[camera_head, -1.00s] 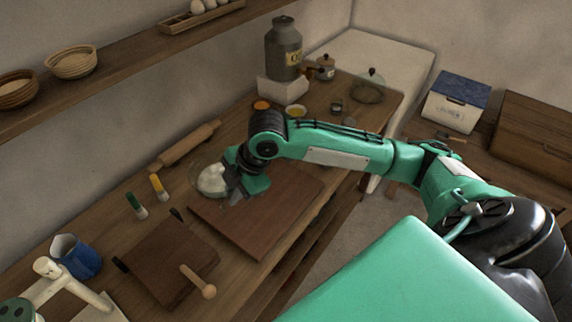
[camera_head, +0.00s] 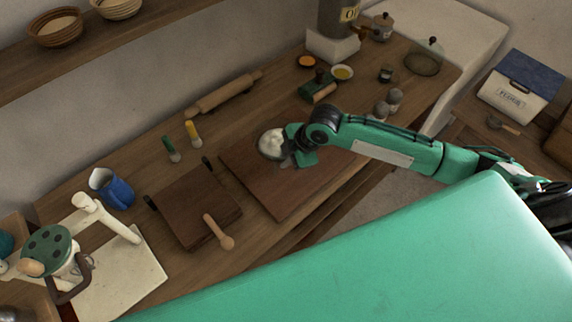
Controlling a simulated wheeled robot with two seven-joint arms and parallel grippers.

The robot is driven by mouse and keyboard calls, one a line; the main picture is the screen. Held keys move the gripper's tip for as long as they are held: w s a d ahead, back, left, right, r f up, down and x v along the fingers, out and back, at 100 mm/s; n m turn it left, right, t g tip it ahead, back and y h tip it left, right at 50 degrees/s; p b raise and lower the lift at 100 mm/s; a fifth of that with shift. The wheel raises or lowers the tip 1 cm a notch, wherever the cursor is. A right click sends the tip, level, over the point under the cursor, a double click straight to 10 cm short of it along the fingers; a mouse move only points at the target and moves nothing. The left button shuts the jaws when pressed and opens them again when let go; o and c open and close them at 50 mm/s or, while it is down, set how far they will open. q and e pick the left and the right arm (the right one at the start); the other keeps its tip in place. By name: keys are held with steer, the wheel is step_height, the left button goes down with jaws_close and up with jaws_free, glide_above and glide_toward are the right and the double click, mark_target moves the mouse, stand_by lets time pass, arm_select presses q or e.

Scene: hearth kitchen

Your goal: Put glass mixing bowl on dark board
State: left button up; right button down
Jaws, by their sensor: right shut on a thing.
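The glass mixing bowl (camera_head: 264,152), clear with a white mass in it, shows over the upper left part of the large reddish-brown board (camera_head: 278,194). My right gripper (camera_head: 289,153) is shut on the bowl's right side and hides part of it. I cannot tell whether the bowl touches the board or is just above it. A smaller dark brown board (camera_head: 190,206) with black handles lies to the left, apart from the bowl. I cannot tell which of the two the task calls the dark board. My left gripper is not in view.
A rolling pin (camera_head: 222,95) lies behind the boards. Two small brushes (camera_head: 193,132), a blue jug (camera_head: 114,189) and a wooden mallet (camera_head: 216,230) stand or lie around the smaller board. Shakers (camera_head: 382,111) and a glass dome (camera_head: 425,63) are at the right. The large board's front is clear.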

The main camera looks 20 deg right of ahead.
steer(key=shift+f, duration=0.65)
step_height(320, 180, down, 4)
steer(key=shift+r+p, duration=0.25)
steer(key=shift+p, duration=0.3)
steer(key=shift+f, duration=0.3)
steer(key=shift+f, duration=0.1)
steer(key=c, duration=1.5)
jaws_free()
steer(key=shift+o, duration=0.2)
steer(key=b+v, duration=0.2)
steer(key=v, duration=1)
steer(key=shift+b, duration=0.3)
